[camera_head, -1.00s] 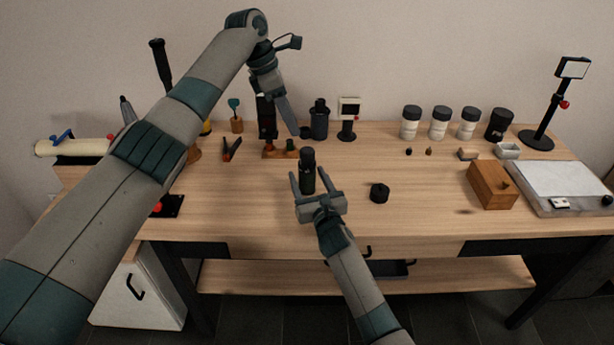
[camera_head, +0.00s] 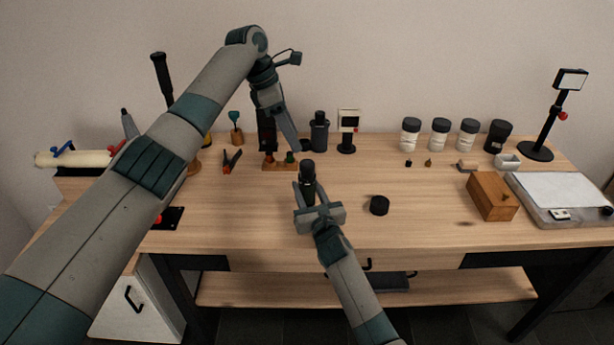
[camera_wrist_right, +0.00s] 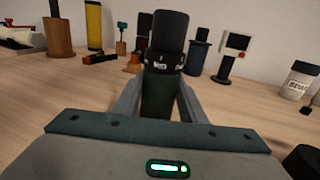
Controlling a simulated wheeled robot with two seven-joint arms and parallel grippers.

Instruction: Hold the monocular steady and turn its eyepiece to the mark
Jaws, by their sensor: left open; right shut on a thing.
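The monocular (camera_head: 308,172) stands upright on the table, a dark cylinder with a black top. In the right wrist view its black eyepiece (camera_wrist_right: 171,32) sits above a collar with white marks (camera_wrist_right: 167,62) and a dark green body (camera_wrist_right: 160,95). My right gripper (camera_head: 308,192) is shut on the monocular's body, one finger on each side. Its fingers also show in the right wrist view (camera_wrist_right: 158,104). My left gripper (camera_head: 284,125) is open and empty, above and behind the monocular, pointing down and apart from it. Part of the lower body is hidden by my right gripper.
A round black cap (camera_head: 379,205) lies right of the monocular. A wooden box (camera_head: 492,196) and a grey tray (camera_head: 560,190) are at the right.

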